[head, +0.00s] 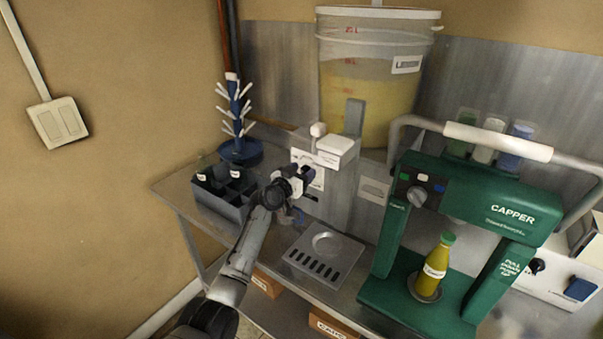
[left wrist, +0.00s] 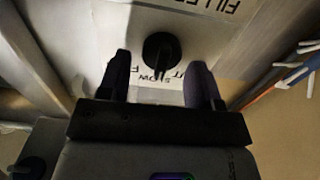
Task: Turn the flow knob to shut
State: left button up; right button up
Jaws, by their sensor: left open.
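The flow knob (left wrist: 160,55) is a dark round knob with a raised grip bar, on a white label plate (left wrist: 135,25) with printed words, partly covered. In the left wrist view my left gripper (left wrist: 160,64) is open, with one dark finger to each side of the knob. I cannot tell whether either finger touches it. In the head view my left gripper (head: 297,179) is in front of the white label plate (head: 310,164) on the filler's metal panel, and it hides the knob. My right gripper is not in view.
A bucket of yellow liquid (head: 365,80) stands above the filler. A slotted drip tray (head: 322,255) is below right of my gripper. A dark divided crate (head: 222,190) and blue bottle tree (head: 238,125) are left. The green capper (head: 480,200) holds a yellow bottle (head: 434,268).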

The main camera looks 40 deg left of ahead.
pick_arm(q)
jog(key=c, duration=0.8)
jog(key=shift+c, duration=0.2)
jog(key=shift+a+n, duration=0.1)
jog(key=shift+n, duration=1)
jog(key=n, duration=0.3)
jog(key=shift+a+f, duration=0.1)
jog(key=shift+a+n, duration=0.1)
jog(key=shift+n, duration=1.5)
jog(key=shift+f, duration=0.1)
jog(key=shift+n, duration=0.4)
